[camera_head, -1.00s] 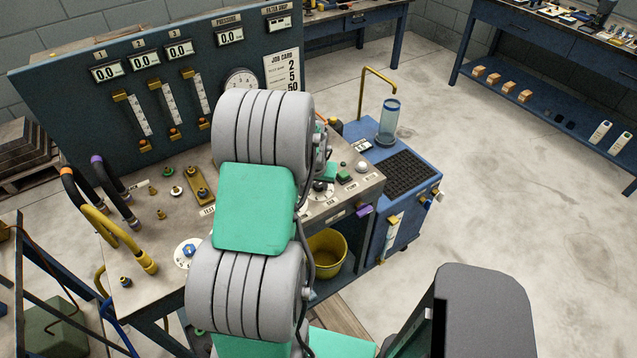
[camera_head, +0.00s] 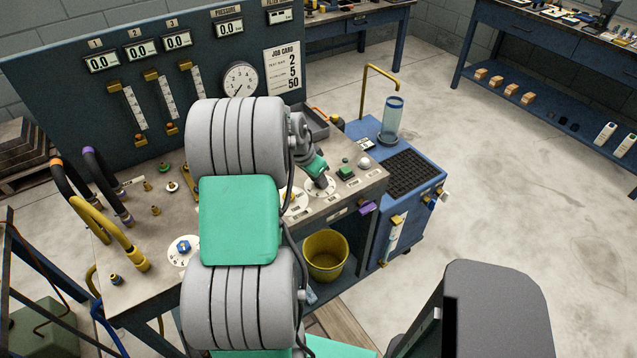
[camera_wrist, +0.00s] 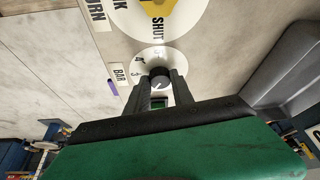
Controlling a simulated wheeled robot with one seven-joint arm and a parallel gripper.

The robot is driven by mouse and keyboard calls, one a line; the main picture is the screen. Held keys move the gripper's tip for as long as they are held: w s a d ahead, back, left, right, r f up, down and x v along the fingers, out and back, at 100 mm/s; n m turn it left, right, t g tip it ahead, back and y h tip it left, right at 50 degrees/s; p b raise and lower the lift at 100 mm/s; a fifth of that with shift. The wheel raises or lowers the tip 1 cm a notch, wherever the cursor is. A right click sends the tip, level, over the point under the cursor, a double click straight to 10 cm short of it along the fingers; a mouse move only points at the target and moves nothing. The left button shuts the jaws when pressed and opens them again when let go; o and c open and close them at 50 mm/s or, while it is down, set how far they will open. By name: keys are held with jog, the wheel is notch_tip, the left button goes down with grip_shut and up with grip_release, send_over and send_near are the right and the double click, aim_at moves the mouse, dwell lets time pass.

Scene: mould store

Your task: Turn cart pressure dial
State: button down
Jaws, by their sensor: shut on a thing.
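The pressure dial's knob (camera_wrist: 158,80) is a small dark round knob with a pale pointer mark. It sits on a white round plate (camera_wrist: 174,60) with the numbers 3 and 4 and a "BAR" label beside it. My gripper (camera_wrist: 160,85) has its two dark fingers on either side of the knob, shut on it. In the head view my gripper (camera_head: 319,178) is over the white dial plate (camera_head: 329,190) at the right of the bench's front; the knob is hidden there.
A larger plate marked "SHUT" (camera_wrist: 158,25) adjoins the dial. A green button (camera_head: 346,173) and a white dome (camera_head: 364,163) stand just right of my gripper. A blue cart (camera_head: 415,195) stands beside the bench. A yellow bucket (camera_head: 326,255) is below. Hoses rise at the left.

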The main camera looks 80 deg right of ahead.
jog(key=shift+m+g+y+b, duration=0.35)
jog(key=shift+m+b, duration=0.2)
jog(key=shift+m, duration=0.55)
jog(key=c, duration=1.1)
grip_release()
jog(key=b+v, duration=0.1)
jog(key=v, duration=0.6)
jog(key=shift+r, duration=0.35)
jog(key=shift+w+a, duration=0.1)
jog(key=shift+w, duration=0.05)
